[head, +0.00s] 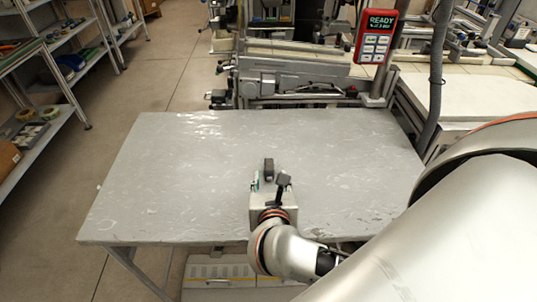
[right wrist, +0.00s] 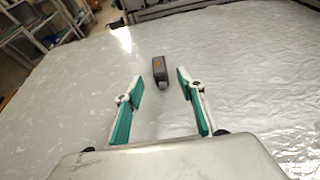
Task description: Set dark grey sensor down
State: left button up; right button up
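The dark grey sensor (head: 268,168) is a small block on the grey table (head: 170,180), near the table's middle. It also shows in the right wrist view (right wrist: 160,70), just beyond the fingertips and roughly midway between them. My right gripper (head: 268,182) is low over the table, on the near side of the sensor. In the right wrist view its two green-padded fingers (right wrist: 157,82) are apart with nothing between them, and the sensor appears free of both. My left gripper is not in view.
A machine (head: 290,82) with a red display unit (head: 376,37) stands behind the table. Shelves (head: 40,125) stand at the far left. The table is clear around the sensor.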

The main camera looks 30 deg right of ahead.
aim_at(270, 167)
jog(key=shift+x, duration=4.15)
jog(key=shift+r, duration=0.15)
grip_shut()
